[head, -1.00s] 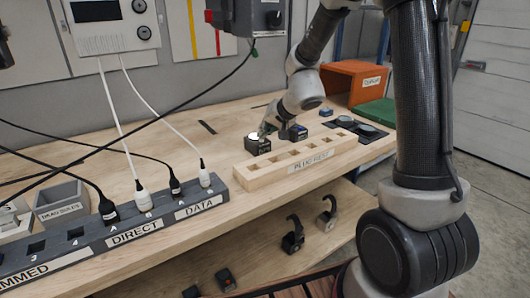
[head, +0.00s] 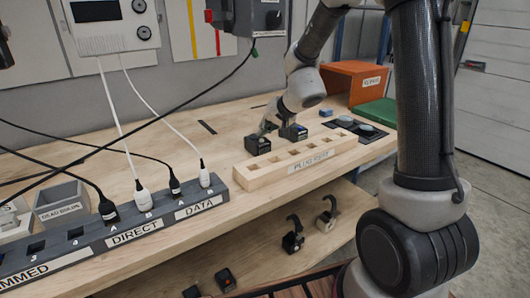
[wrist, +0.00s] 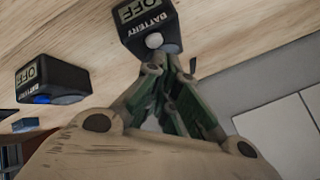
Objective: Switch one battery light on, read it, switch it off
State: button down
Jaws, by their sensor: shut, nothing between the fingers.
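Two small black battery lights stand on the bench. The left one (head: 257,145) has a dark top in the head view. The other (head: 293,132) stands just behind and right of it. In the wrist view, the nearer battery light (wrist: 146,16) reads OFF and shows a white knob and a bluish disc. The other battery light (wrist: 52,76) also reads OFF and has a blue part. My gripper (wrist: 168,70) is shut and empty, its tips at the nearer light's knob side; I cannot tell whether they touch. In the head view, my gripper (head: 268,127) is beside the left light.
A wooden socket block (head: 252,176) stands in front of the lights. Dark round pads (head: 345,121), an orange box (head: 357,78) and a green box (head: 376,112) are to the right. A grey socket strip (head: 150,216) with plugged cables is at left. A cable hangs across the bench.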

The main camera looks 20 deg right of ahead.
aim_at(264, 141)
jog(key=shift+r, duration=0.1)
notch_tip(264, 141, up, 6)
jog(key=shift+f, duration=0.1)
dwell(0.3)
